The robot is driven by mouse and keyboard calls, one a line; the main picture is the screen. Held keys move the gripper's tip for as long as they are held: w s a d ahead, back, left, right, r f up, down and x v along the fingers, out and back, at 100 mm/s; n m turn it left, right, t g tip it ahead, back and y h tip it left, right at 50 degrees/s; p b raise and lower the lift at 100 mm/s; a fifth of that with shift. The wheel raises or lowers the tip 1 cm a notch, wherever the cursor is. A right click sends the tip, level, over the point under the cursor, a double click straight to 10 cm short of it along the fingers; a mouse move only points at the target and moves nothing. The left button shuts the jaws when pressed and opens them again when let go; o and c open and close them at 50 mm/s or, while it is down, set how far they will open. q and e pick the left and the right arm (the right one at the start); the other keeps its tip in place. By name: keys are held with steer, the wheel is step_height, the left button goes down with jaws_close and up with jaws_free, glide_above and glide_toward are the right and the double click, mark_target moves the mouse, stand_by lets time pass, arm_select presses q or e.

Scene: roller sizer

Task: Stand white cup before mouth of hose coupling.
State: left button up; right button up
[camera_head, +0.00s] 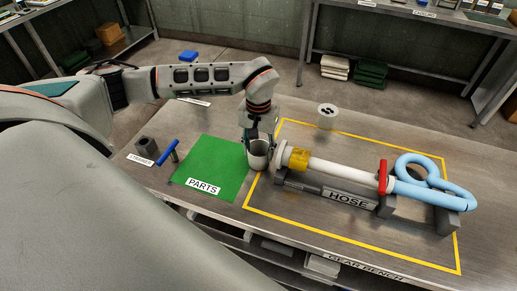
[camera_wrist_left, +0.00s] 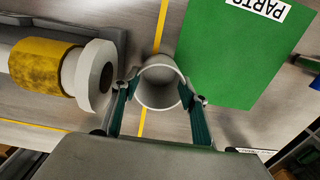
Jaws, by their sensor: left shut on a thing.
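The white cup (camera_head: 258,156) stands upright at the left yellow line, just left of the hose coupling (camera_head: 282,154). My left gripper (camera_head: 260,141) is shut on the cup from above in the head view. In the left wrist view the gripper (camera_wrist_left: 153,97) has a finger on each side of the cup (camera_wrist_left: 160,82), which looks empty. The coupling (camera_wrist_left: 101,75) shows there with its round mouth facing the cup, a small gap between them. The white hose with a yellow band (camera_head: 299,159) lies on grey supports. My right gripper is not in view.
The green PARTS mat (camera_head: 211,165) lies left of the cup. A blue-handled tool (camera_head: 167,153) and a dark block (camera_head: 147,147) are farther left. A white holed cylinder (camera_head: 327,116) stands behind the hose. Blue hose loops (camera_head: 430,190) and a red clamp (camera_head: 383,177) are at the right.

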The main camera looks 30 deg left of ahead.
arm_select(q)
steer(key=shift+f, duration=0.1)
steer(key=o, duration=0.9)
steer(key=shift+o, duration=0.8)
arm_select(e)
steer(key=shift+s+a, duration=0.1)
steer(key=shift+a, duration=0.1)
arm_select(q)
steer(key=shift+r, duration=0.4)
step_height(320, 180, up, 12)
steer(key=b, duration=0.1)
steer(key=shift+f, duration=0.25)
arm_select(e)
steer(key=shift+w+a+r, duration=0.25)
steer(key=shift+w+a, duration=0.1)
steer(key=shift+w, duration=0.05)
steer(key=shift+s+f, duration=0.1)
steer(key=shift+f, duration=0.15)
